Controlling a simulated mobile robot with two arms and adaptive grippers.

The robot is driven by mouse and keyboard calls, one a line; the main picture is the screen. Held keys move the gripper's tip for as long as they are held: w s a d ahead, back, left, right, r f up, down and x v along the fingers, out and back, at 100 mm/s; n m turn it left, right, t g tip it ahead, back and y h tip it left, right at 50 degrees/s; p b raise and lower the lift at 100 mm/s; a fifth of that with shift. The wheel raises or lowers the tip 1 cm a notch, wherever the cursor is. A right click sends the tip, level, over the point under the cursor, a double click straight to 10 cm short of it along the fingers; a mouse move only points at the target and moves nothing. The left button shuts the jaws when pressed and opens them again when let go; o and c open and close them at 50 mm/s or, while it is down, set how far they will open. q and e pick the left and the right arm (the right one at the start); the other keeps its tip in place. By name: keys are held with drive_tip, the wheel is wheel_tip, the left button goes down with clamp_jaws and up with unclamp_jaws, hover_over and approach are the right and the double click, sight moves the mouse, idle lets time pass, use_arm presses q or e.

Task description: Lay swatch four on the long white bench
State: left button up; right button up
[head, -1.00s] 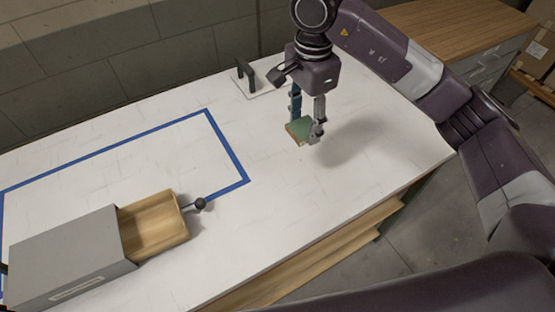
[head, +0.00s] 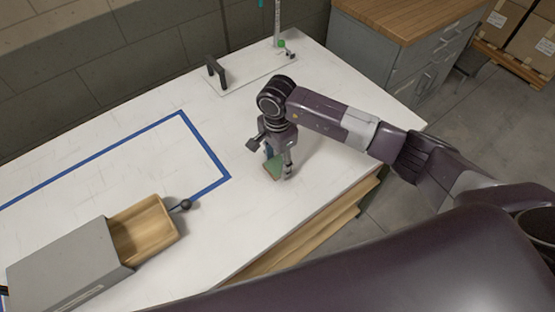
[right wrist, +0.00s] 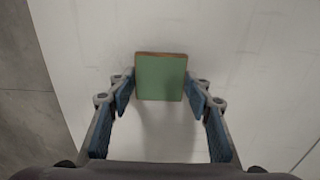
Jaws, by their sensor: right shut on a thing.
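My right gripper (head: 277,172) is shut on a green square swatch (head: 271,169) with a brown edge. The swatch also shows in the right wrist view (right wrist: 160,77), held between the two blue-padded fingers. It is low over the long white bench (head: 235,210), right of the blue tape outline; I cannot tell whether it touches the top. No number can be read on it. My left gripper is not in view.
A grey box (head: 60,266) with an open wooden drawer (head: 143,232) and dark knob (head: 186,205) stands at the left. Blue tape (head: 205,146) marks a bench area. A white plate with a black handle (head: 215,72) is at the back. Bare bench surrounds the gripper.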

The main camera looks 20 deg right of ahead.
sight(278, 165)
drive_tip(key=shift+f, duration=0.2)
drive_tip(key=shift+f, duration=0.1)
drive_tip(key=shift+f, duration=0.1)
drive_tip(key=o, duration=1.1)
drive_tip(key=shift+c, duration=0.2)
drive_tip(key=shift+r, duration=0.35)
wheel_tip(278, 165, up, 12)
drive_tip(key=b, duration=0.4)
drive_tip(key=shift+f+b, duration=0.15)
drive_tip(key=shift+b, duration=0.15)
